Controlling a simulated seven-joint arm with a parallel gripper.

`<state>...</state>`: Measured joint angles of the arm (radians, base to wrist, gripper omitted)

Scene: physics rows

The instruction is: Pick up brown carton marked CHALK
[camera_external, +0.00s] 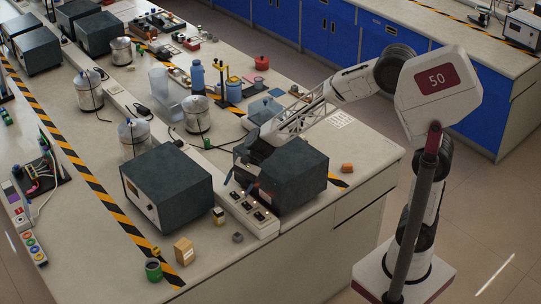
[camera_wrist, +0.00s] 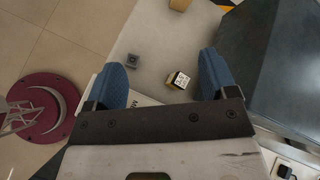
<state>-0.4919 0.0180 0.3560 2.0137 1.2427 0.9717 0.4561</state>
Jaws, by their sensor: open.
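A brown carton (camera_external: 183,250) stands near the front of the bench, left of the power strip; I cannot read any marking on it. In the wrist view, part of a brown box (camera_wrist: 180,4), probably the same carton, shows at the top edge. My gripper (camera_external: 243,181) is above the power strip, between two dark instrument boxes, up and to the right of the carton and apart from it. Its blue fingers (camera_wrist: 163,76) are spread in the wrist view, with nothing held between them.
A small box with a white label (camera_external: 218,216) and a grey block (camera_external: 238,237) stand nearby. A dark instrument box (camera_external: 168,186) is left of my gripper, another (camera_external: 290,178) right. The front bench edge is close.

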